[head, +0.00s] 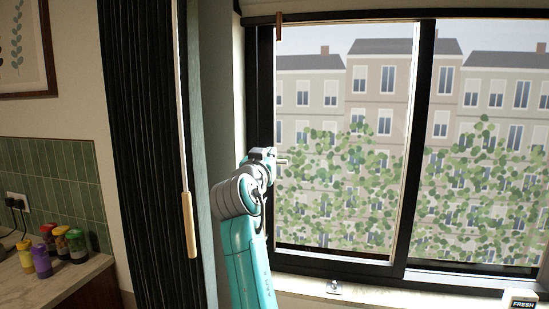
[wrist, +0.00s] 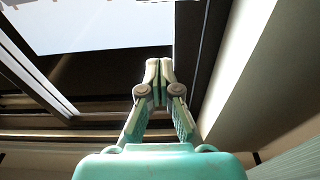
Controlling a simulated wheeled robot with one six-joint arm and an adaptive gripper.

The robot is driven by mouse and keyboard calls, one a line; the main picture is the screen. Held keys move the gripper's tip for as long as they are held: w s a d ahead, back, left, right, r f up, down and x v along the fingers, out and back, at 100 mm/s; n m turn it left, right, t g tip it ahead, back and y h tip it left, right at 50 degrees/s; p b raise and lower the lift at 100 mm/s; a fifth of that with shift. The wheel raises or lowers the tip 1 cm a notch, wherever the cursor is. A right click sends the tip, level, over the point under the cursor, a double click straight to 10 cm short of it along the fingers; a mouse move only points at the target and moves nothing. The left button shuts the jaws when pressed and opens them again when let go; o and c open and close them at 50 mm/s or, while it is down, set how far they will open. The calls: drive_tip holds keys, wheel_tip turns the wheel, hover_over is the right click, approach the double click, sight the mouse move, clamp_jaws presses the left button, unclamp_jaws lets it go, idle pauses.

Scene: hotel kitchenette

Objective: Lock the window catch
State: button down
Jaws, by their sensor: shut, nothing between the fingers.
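The window has a dark frame (head: 400,160) and two side-by-side panes, and it stands across the middle and right of the head view. My gripper (head: 282,161) is at the window's left frame post, with its fingertips over the edge of the left pane. In the wrist view my gripper (wrist: 159,70) is shut and empty, its pale tips together in front of the dark frame (wrist: 120,65). I cannot make out the catch for certain. A small metallic piece (head: 334,287) sits at the sill below the left pane, but I cannot tell what it is.
A dark curtain (head: 140,130) hangs left of my arm, with a wooden-handled rod (head: 190,225) in front. Several colored jars (head: 61,243) stand on the left counter (head: 75,285). A small box marked FRESH (head: 520,300) is at the lower right.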

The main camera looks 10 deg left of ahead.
drive_tip(key=w, duration=0.3)
drive_tip(key=w+r, duration=0.1)
drive_tip(key=w, duration=0.5)
drive_tip(key=shift+d+r, duration=0.2)
drive_tip(key=shift+w+f, duration=0.3)
drive_tip(key=shift+s+f, duration=0.25)
drive_tip(key=shift+f, duration=0.6)
drive_tip(key=shift+s+f, duration=0.2)
drive_tip(key=shift+f, duration=0.6)
